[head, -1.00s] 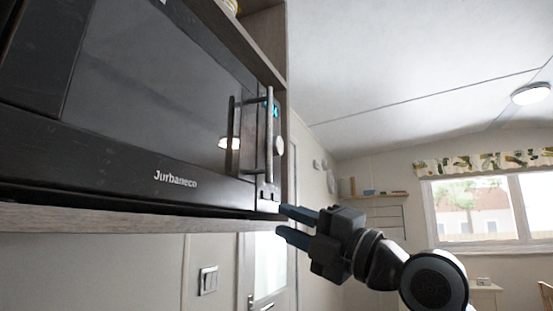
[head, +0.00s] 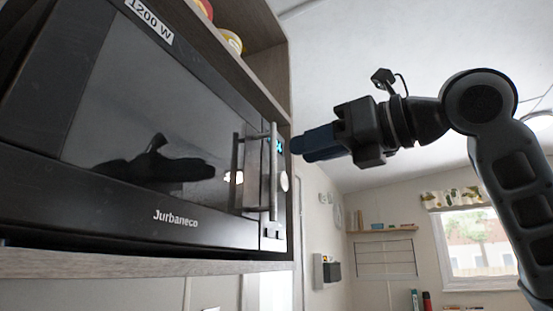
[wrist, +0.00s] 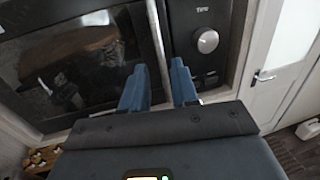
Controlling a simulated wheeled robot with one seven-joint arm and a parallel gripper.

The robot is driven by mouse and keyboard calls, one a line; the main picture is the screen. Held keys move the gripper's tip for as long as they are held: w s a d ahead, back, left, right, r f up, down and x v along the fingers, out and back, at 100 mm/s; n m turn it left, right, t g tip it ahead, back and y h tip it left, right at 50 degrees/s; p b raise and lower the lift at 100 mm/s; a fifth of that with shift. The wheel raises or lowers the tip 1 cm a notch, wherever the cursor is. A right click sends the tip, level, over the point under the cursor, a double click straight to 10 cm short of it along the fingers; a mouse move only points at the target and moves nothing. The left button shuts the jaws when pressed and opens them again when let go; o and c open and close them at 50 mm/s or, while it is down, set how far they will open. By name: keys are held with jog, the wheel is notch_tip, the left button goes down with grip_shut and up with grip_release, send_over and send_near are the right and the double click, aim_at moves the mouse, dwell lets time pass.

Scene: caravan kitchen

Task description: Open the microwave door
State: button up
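The black microwave (head: 150,120) sits in a wooden cabinet, its dark glass door closed. Its upright silver handle (head: 272,172) is at the door's right edge, beside the control panel. The wrist view shows the handle (wrist: 154,25) running down toward the space between my fingertips, with the round knob (wrist: 207,41) to the right. My gripper (head: 299,147) is just right of the handle in the head view, blue fingers pointing left at the microwave. In the wrist view my gripper (wrist: 159,66) has its fingers apart, with no grip on the handle visible. Contact cannot be told.
The wooden shelf edge (head: 150,265) runs below the microwave. An upper shelf with bowls (head: 230,42) is above it. A white door (wrist: 283,65) stands to the right in the wrist view. The room right of the cabinet looks open toward the window (head: 478,243).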

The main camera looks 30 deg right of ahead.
aim_at(273, 159)
jog(key=shift+p+x, duration=0.7)
jog(key=shift+x, duration=3.15)
grip_shut()
